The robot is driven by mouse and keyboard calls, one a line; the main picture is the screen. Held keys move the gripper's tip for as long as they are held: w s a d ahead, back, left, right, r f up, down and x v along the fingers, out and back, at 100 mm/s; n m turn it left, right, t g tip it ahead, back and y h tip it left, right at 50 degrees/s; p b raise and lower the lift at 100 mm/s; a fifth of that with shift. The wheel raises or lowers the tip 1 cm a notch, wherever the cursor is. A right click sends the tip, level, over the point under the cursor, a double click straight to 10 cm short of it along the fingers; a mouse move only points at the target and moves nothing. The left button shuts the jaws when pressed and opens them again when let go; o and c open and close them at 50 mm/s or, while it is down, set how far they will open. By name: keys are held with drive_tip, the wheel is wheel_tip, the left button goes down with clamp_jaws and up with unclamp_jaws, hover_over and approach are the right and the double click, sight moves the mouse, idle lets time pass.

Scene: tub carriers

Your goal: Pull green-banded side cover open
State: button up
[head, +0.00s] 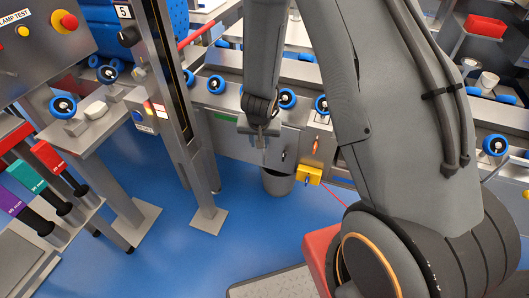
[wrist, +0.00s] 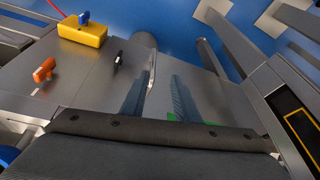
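The side cover (head: 232,142) is a flat grey metal panel with a green band (head: 225,117) at its upper edge. It looks flush with the machine's side. In the wrist view, bits of the green band (wrist: 205,121) show behind my gripper's palm. My gripper (head: 263,146) is in front of the cover. In the wrist view, the two fingers (wrist: 160,92) are apart, with a thin upright metal handle (wrist: 152,72) between them, closer to the left finger. I cannot tell whether a finger touches it. A small black latch (wrist: 118,60) sits left of the handle.
A yellow box (head: 308,175) with a blue knob and an orange handle (head: 316,145) are right of the cover. A grey bin (head: 277,183) stands below. A metal post (head: 190,150) rises at left. Blue floor is open in front.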

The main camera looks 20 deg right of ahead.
sight(264, 152)
drive_tip(key=shift+m+h, duration=0.3)
drive_tip(key=shift+h, duration=0.2)
drive_tip(key=shift+d+x, duration=0.15)
drive_tip(key=shift+x, duration=2.65)
drive_tip(key=shift+d+x, duration=0.2)
drive_tip(key=shift+x, duration=2.6)
drive_tip(key=shift+s, duration=0.1)
clamp_jaws()
